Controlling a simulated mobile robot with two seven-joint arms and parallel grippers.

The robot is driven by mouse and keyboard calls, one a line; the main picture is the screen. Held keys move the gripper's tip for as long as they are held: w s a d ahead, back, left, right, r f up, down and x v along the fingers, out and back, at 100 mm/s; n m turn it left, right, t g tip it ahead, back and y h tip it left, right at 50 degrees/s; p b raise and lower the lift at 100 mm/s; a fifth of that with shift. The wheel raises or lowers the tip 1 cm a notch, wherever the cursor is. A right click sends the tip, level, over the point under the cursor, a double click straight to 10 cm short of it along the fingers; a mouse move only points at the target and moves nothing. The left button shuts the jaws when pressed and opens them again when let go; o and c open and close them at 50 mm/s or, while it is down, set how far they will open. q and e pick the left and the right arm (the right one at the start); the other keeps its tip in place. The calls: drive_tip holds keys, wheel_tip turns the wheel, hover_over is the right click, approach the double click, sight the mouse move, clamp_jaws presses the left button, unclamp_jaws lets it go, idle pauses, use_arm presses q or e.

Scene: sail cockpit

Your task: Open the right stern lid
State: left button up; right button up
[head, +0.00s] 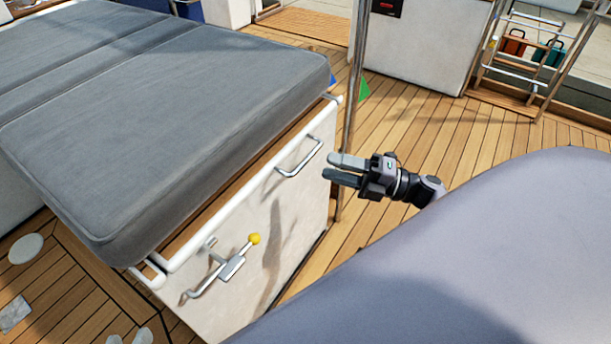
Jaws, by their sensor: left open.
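My left gripper (346,168) is open and empty, its two grey fingers pointing left with a gap between them. It is right of a white locker panel (300,200) and apart from its metal handle (299,157). A metal lever (232,268) with a yellow knob (254,239) sits lower on the panel's left part. A thick grey cushion (170,110) lies on top of the locker. I cannot tell which part is the right stern lid. My right gripper is not in view.
A vertical metal pole (355,85) stands just behind the gripper. The wooden deck (440,130) is open beyond it. A ladder-like metal rack (510,70) stands at the upper right, near red and teal containers. A large smooth grey surface hides the lower right.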

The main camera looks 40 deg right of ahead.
sight(305, 159)
drive_tip(key=shift+n, duration=0.3)
drive_tip(key=x, duration=0.7)
drive_tip(key=shift+f+b, duration=0.15)
drive_tip(key=shift+b, duration=0.2)
clamp_jaws()
